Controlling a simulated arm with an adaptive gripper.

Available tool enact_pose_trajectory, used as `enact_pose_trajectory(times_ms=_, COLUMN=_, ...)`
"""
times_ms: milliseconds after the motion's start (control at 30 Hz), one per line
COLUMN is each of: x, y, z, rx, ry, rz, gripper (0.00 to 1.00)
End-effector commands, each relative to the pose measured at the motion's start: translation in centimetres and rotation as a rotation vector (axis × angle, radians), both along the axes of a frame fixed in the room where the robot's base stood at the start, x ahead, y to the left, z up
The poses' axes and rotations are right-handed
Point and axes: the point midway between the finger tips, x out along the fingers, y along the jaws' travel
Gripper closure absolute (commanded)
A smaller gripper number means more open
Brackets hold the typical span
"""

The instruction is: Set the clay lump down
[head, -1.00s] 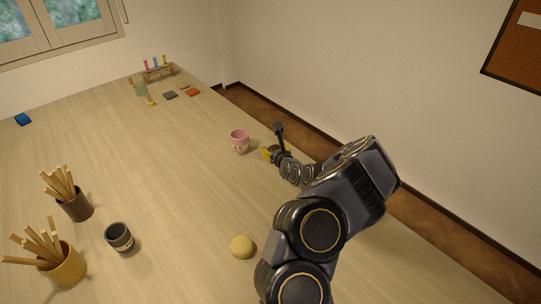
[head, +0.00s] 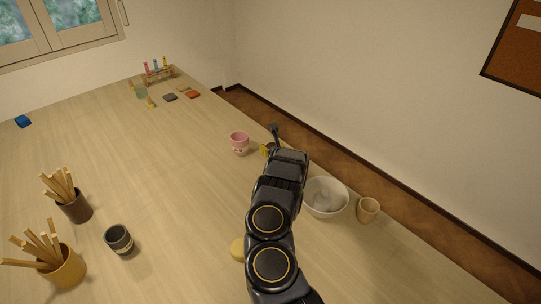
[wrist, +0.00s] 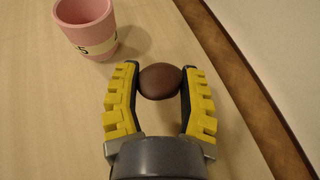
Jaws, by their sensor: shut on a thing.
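A brown, rounded clay lump (wrist: 160,81) sits between the fingertips of my gripper (wrist: 160,85) in the wrist view. The yellow-padded fingers are shut on it, one on each side. In the head view my gripper (head: 268,149) is near the table's right edge, just right of a pink cup, and my arm hides most of it. The lump is hard to make out there. I cannot tell whether the lump touches the table.
The pink cup (head: 240,143) stands close by, also at upper left in the wrist view (wrist: 86,30). A white bowl (head: 326,198) and a beige cup (head: 367,209) stand right of my arm. A yellow ball (head: 237,249) is partly hidden. The table's middle (head: 165,160) is clear.

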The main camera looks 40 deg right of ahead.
Motion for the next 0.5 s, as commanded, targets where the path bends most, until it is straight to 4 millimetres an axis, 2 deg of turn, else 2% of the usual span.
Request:
enact_pose_trajectory(times_ms=33, x=0.2, y=-0.2, z=-0.8, rx=0.001, ry=0.003, rz=0.001, gripper=0.90)
enact_pose_trajectory(times_ms=433, x=1.5, y=-1.1, z=-2.4, rx=0.000, ry=-0.002, rz=0.002, gripper=0.90)
enact_pose_trajectory(times_ms=500, x=1.5, y=-1.1, z=-3.4, rx=-0.001, ry=-0.001, rz=0.001, gripper=0.90)
